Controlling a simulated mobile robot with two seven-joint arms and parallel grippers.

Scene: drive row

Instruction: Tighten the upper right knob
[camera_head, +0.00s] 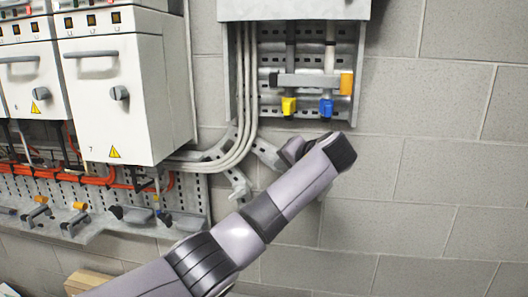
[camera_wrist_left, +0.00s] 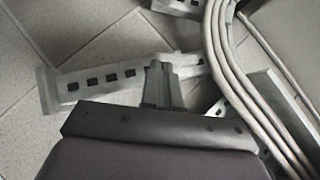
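Several knob-like parts show in the head view, and I cannot tell for sure which is the task's upper right knob. An orange knob (camera_head: 346,84) sits at the right end of a grey bar in the open wall frame. A yellow knob (camera_head: 289,106) and a blue knob (camera_head: 326,107) hang below that bar. My left arm reaches up from the lower left, its wrist below this frame. My left gripper (camera_wrist_left: 162,68) shows in the left wrist view with its fingers together, nothing visible between them, in front of a slotted grey strut (camera_wrist_left: 110,76). My right gripper is out of view.
White drive cabinets (camera_head: 112,95) with dark rotary knobs stand at the left. Grey cables (camera_head: 245,90) curve down beside the open frame. A slotted rail (camera_head: 100,205) with clamps runs below the cabinets. Bare block wall (camera_head: 430,170) lies to the right.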

